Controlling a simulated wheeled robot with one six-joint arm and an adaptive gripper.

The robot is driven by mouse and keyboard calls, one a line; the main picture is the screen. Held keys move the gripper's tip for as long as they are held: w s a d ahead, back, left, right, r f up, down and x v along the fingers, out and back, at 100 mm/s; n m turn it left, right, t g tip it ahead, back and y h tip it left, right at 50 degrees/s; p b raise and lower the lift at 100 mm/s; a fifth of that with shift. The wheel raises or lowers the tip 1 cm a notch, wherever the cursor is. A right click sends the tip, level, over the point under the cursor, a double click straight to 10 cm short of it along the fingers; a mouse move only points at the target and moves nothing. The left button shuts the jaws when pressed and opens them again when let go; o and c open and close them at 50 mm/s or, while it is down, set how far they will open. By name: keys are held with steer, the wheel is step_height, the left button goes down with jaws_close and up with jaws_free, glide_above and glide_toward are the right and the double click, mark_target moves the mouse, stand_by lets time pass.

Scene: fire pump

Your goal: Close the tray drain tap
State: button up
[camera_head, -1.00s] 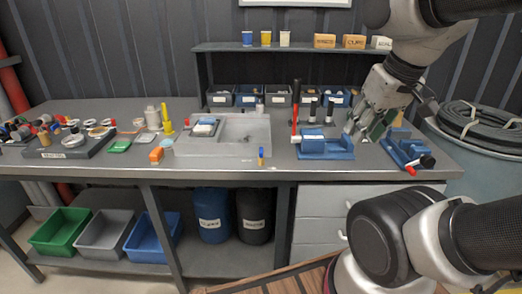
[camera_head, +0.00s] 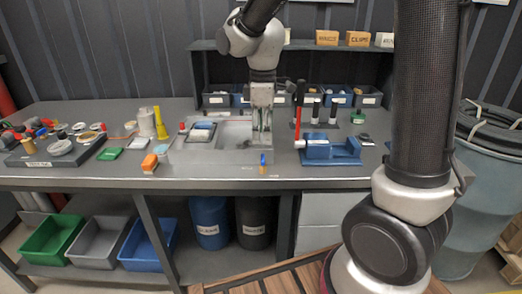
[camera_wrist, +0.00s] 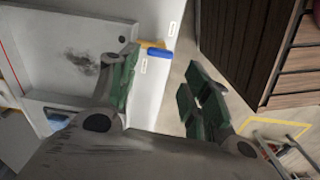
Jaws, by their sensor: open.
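My gripper (camera_head: 262,138) points down over the right part of the tray, above and behind the tap in the head view. In the wrist view my gripper (camera_wrist: 162,85) is open and empty, its green-padded fingers wide apart. The tap lies beyond the gap, near the left finger, with no contact visible.
The space before the bench edge is clear near the tap.

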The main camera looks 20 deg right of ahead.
mark_target(263, 157)
steer(key=shift+f+n, duration=0.3)
steer(key=shift+n, duration=0.3)
step_height(263, 157, down, 7)
steer(key=shift+f, duration=0.2)
steer(key=shift+c, duration=0.4)
steer(key=c, duration=0.7)
